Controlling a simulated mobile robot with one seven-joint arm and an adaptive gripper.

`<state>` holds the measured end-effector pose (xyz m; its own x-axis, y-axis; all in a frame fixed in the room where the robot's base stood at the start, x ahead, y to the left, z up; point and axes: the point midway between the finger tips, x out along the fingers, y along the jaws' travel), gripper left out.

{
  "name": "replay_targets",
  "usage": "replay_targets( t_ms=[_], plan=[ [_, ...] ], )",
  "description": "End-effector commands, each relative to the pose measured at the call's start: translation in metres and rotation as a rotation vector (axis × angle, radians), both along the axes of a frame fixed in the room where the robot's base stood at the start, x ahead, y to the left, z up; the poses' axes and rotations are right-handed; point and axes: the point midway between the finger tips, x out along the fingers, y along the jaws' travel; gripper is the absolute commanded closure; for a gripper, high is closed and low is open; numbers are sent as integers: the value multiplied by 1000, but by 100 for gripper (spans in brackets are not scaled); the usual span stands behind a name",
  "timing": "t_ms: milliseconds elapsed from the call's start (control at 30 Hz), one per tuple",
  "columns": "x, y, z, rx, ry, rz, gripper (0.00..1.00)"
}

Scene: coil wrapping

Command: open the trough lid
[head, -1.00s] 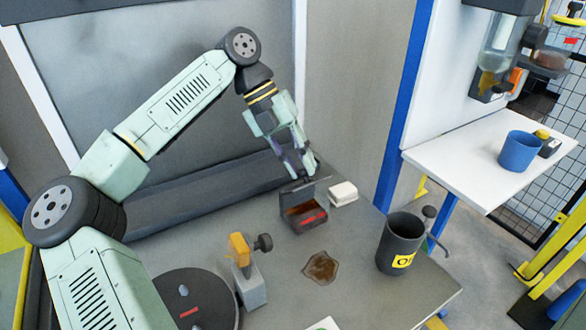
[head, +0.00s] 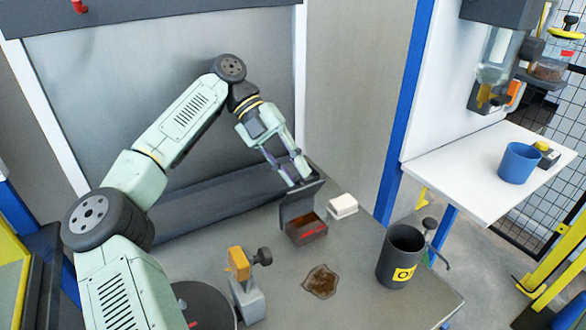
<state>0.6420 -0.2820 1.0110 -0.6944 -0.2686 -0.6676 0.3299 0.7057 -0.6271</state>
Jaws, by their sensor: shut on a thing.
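The trough (head: 306,232) is a small dark box with reddish-brown contents on the grey bench. Its dark lid (head: 298,204) stands raised and steep along the trough's back edge, so the inside shows. My gripper (head: 299,178) reaches down from the upper left and is shut on the lid's upper edge. The exact contact of the fingertips is too small to make out.
A white block (head: 342,206) stands close to the right of the trough. A brown puddle (head: 320,281), a dark bin (head: 400,262) and an orange-topped fixture (head: 243,280) are in front of it. A blue cup (head: 519,163) stands on the white shelf.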

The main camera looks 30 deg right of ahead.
Motion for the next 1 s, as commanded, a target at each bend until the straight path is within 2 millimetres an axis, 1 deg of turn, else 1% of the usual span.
replay_targets(
  t_ms=[67, 100, 367, 633, 733, 867, 1000],
  plan=[
    [0, 0, 0, 1, 0, -1, 100],
    [0, 0, 0, 1, 0, -1, 77],
    [0, 0, 0, 1, -1, 0, 60],
    [0, 0, 0, 1, -1, 0, 60],
    [0, 0, 5, 0, -1, 0, 60],
    [0, -1, 22, 0, -3, 0, 60],
    [0, -1, 52, -1, -4, 0, 60]
  ],
)
